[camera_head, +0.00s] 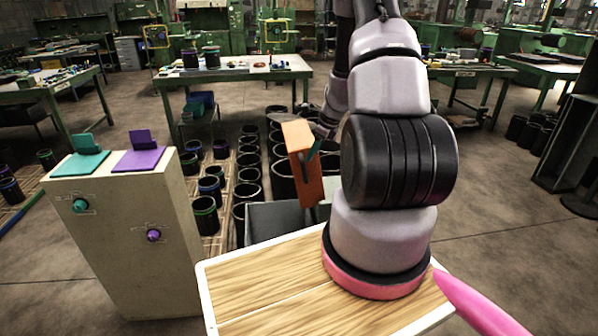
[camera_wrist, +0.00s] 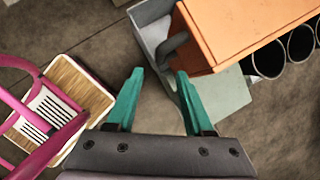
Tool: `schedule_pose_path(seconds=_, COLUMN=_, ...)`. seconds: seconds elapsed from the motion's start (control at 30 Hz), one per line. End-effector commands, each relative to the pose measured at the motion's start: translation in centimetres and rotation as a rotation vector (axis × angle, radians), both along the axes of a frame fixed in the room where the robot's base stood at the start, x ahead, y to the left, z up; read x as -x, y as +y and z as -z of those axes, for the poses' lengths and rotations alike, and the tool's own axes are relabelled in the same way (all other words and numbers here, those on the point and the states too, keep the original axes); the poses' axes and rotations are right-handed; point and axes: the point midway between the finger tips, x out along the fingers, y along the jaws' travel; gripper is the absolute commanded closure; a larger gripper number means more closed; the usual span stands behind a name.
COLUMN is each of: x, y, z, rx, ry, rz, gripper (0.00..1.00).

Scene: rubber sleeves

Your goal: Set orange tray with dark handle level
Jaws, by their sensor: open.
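The orange tray (camera_head: 305,180) stands steeply tilted, nearly on edge, above a grey box-like stand (camera_head: 275,222) in the head view. In the wrist view the orange tray (camera_wrist: 240,32) fills the upper right, with its dark curved handle (camera_wrist: 172,45) on its left side. My gripper (camera_wrist: 158,72) has two teal fingers spread apart with nothing between them. The handle lies just beyond the fingertips, nearer the right one; I cannot tell whether they touch. In the head view my gripper is mostly hidden by the tray and my arm; a teal finger shows beside the tray.
A cream cabinet (camera_head: 125,240) at left carries a teal plate (camera_head: 82,163) and a purple plate (camera_head: 139,159), with matching knobs on its front. Several dark cylinders stand on the floor behind the tray. A workbench (camera_head: 235,72) stands farther back.

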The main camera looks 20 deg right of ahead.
Motion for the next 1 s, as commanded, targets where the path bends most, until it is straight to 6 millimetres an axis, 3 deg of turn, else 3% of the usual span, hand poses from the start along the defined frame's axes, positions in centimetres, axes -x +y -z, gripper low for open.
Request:
schedule_pose_path(seconds=0.5, x=-3.0, y=1.7, z=8.1, rx=0.000, ry=0.001, rz=-0.006, gripper=0.48)
schedule_pose_path(seconds=0.97, x=-3.5, y=1.9, z=9.2, rx=0.000, ry=-0.001, rz=-0.004, gripper=0.48)
schedule_pose_path(seconds=1.0, x=-3.5, y=1.9, z=9.2, rx=0.000, ry=-0.001, rz=-0.004, gripper=0.63)
